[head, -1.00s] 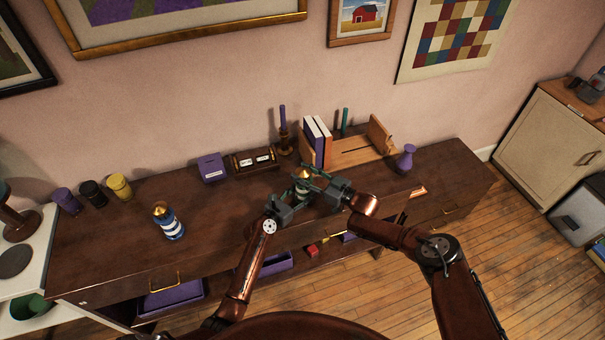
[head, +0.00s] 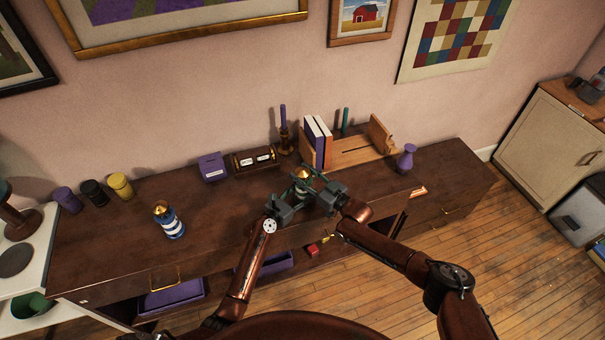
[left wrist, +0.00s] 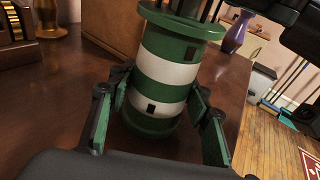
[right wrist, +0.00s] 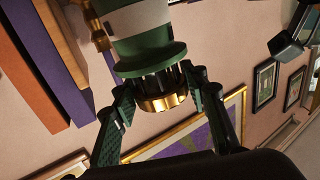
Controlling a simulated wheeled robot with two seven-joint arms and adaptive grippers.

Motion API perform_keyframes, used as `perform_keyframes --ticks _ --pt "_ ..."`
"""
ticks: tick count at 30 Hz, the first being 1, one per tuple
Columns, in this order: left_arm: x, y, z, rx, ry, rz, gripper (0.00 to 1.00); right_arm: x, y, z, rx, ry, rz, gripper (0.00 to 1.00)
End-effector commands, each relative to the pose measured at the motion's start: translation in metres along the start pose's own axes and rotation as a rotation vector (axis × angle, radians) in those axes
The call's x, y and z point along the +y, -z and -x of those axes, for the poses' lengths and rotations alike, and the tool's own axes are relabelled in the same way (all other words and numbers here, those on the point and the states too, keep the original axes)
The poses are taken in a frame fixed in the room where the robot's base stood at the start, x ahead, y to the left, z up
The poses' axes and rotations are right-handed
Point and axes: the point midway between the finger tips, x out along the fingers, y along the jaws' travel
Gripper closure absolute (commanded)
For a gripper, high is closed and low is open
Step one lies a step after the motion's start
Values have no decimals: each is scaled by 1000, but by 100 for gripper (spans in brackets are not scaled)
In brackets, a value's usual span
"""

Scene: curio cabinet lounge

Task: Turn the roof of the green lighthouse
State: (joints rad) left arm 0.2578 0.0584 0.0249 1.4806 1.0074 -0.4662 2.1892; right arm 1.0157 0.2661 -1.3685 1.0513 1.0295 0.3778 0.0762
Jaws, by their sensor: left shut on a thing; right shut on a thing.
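The green-and-white striped lighthouse (head: 301,193) stands on the dark wooden sideboard near its front edge, largely hidden by my grippers in the head view. In the left wrist view, my left gripper (left wrist: 160,97) is shut on the lower body of the lighthouse (left wrist: 165,72), one finger on each side. In the right wrist view, my right gripper (right wrist: 158,88) is shut around the top of the lighthouse, at the gold roof (right wrist: 163,103) and dark lantern part below the green gallery (right wrist: 150,58). How far the roof is turned cannot be told.
A blue-and-white lighthouse (head: 169,222) stands on the sideboard (head: 235,213) to the left. Behind my grippers are a purple box (head: 212,168), a candlestick (head: 284,137) and a wooden book rack (head: 352,152). A purple vase (head: 405,158) stands at right. The sideboard between the lighthouses is clear.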

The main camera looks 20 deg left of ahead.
Motion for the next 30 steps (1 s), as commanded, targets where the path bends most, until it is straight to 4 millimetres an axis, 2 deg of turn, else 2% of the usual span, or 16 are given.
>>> perform_keyframes --ticks 1,11,30 --pt "-4 4 -1 6 7 -1 98 -13 -4 -3 0 0 -14 84" --pt "-5 4 -2 7 9 -1 98 -13 3 -6 9 -87 -8 84" --pt "-6 7 -1 12 10 2 99 1 11 -1 15 -303 1 84"
